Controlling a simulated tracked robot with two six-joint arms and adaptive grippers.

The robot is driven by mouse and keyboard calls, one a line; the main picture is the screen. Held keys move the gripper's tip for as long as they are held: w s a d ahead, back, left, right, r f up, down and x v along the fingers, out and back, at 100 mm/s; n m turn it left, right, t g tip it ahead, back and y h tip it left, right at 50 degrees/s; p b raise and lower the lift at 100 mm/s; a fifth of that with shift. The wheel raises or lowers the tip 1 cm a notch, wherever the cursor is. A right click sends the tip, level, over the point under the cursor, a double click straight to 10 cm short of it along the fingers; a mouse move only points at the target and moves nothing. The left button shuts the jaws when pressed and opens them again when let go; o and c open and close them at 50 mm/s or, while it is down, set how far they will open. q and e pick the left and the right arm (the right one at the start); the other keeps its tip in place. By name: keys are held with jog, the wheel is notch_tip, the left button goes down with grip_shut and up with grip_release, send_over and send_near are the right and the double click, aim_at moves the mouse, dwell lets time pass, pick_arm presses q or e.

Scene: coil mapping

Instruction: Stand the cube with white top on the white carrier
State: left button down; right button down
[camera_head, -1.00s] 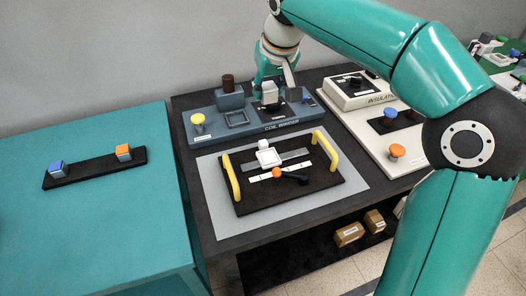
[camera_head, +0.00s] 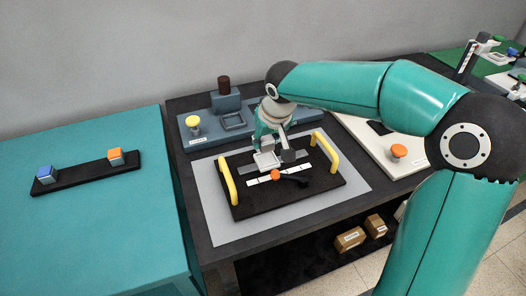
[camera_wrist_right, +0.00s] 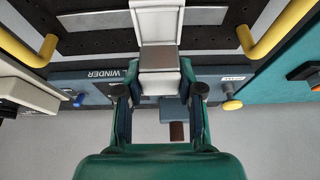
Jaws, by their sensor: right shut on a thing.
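My right gripper (camera_head: 272,150) is over the far part of the black board, at the white carrier (camera_head: 266,161). In the right wrist view, its fingers (camera_wrist_right: 159,88) are shut on a block with a grey side, which I take for the cube with white top (camera_wrist_right: 158,60). The white carrier (camera_wrist_right: 157,22) lies just beyond the block in that view. The fingers largely hide the block in the head view. I cannot tell whether it touches the carrier. My left gripper is not in view.
The board has yellow handles (camera_head: 228,178) on both sides and an orange-knobbed lever (camera_head: 275,175). The grey coil winder (camera_head: 200,140) stands behind. A black rack (camera_head: 85,173) on the teal table holds a blue-topped cube (camera_head: 46,174) and an orange-topped cube (camera_head: 116,157).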

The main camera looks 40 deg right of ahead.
aim_at(267, 151)
notch_tip(267, 151, down, 4)
jog(key=shift+r, duration=0.1)
jog(key=shift+b, duration=0.3)
jog(key=shift+s+a+f+b, duration=0.15)
jog(key=shift+s+f+b, duration=0.15)
jog(key=shift+f+b, duration=0.35)
jog(key=c, duration=1.1)
grip_release()
jog(key=shift+f, duration=0.1)
jog(key=o, duration=0.3)
jog(key=shift+o, duration=0.4)
jog(key=shift+w+f, duration=0.15)
jog(key=shift+r, duration=0.25)
